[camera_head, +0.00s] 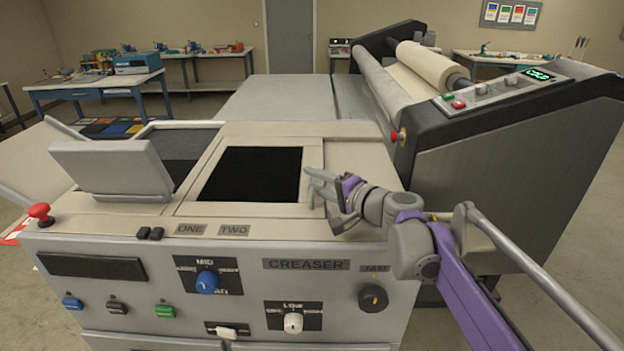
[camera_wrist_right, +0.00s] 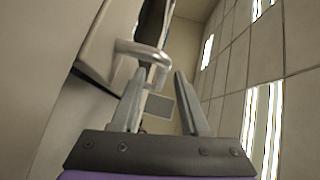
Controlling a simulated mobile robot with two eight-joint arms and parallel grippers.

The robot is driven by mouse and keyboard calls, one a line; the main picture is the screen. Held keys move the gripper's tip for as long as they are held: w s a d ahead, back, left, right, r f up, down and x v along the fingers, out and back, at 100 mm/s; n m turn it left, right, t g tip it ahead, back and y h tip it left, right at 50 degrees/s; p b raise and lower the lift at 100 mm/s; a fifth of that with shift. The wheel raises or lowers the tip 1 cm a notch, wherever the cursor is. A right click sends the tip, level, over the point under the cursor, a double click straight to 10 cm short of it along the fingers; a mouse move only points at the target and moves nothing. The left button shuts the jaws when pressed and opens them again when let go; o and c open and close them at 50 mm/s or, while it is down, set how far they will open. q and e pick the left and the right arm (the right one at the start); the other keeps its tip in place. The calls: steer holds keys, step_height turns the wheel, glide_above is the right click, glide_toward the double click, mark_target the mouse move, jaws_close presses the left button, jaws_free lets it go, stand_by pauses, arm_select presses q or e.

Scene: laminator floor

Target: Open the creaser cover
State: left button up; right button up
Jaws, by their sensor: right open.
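The grey creaser (camera_head: 330,264) stands in front of me, with the word CREASER on its front. On its top is a pale cover frame (camera_head: 188,189) around a black rectangular panel; it looks flat on the machine. My right gripper (camera_head: 325,196) is at the right edge of this frame, fingers pointing left and apart, with nothing between them. In the right wrist view, a pale bent handle (camera_wrist_right: 142,50) lies just beyond the tip of the left-hand finger of my right gripper (camera_wrist_right: 160,76). I cannot tell whether they touch. My left gripper is not in view.
A tilted grey panel (camera_head: 110,167) stands on the creaser's left part, near a red knob (camera_head: 40,211). Knobs and switches line the front, including a blue knob (camera_head: 207,281). A dark laminator (camera_head: 510,140) with rolls stands close on the right. Benches are behind.

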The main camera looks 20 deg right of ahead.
steer(key=shift+w+a+f, duration=0.1)
steer(key=shift+w+a, duration=0.2)
steer(key=shift+w, duration=0.2)
jaws_close()
stand_by(1.2)
